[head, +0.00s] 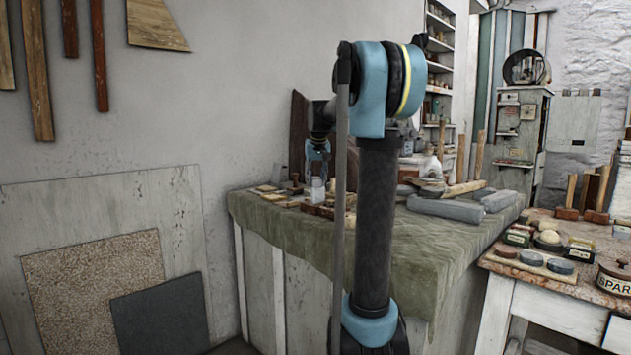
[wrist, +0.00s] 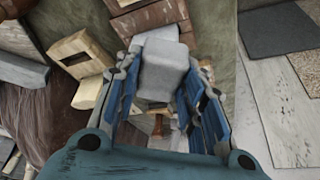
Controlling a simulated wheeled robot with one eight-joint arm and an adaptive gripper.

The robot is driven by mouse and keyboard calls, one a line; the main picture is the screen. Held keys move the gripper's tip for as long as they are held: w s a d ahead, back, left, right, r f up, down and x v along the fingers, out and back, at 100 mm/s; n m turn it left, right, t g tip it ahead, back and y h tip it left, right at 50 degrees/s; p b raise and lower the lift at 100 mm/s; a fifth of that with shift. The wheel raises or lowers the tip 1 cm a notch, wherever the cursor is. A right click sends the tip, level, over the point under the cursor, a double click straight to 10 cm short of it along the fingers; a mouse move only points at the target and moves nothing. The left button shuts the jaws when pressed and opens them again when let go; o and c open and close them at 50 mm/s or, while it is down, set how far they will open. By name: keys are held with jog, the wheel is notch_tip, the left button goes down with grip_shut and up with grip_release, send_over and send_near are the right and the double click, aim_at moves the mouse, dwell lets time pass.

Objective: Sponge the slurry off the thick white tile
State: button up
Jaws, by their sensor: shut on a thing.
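My gripper (head: 318,160) is over the far left part of the cloth-covered bench, pointing down. In the wrist view its blue fingers (wrist: 163,68) are closed on the sides of a pale grey-white block (wrist: 162,48). The block also shows below the gripper in the head view (head: 317,188). I cannot tell whether it is the sponge or the thick white tile, or whether it touches what lies below. No slurry can be made out. Small pale and brown pieces lie around it, including a cream block (wrist: 92,92) and a slotted cream block (wrist: 80,54).
The green cloth (head: 415,245) covers the bench. Grey stone blocks (head: 447,209) and wooden-handled mallets lie toward its right. A side table (head: 525,272) with jars and tins stands at right. Boards (head: 100,270) lean on the left wall. The cloth's front is clear.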

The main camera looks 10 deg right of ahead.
jog(key=shift+s, duration=0.75)
jog(key=shift+w, duration=2.15)
jog(key=shift+s, duration=2.15)
jog(key=shift+w, duration=0.1)
jog(key=shift+w, duration=1.05)
jog(key=shift+w, duration=0.1)
jog(key=shift+w, duration=0.85)
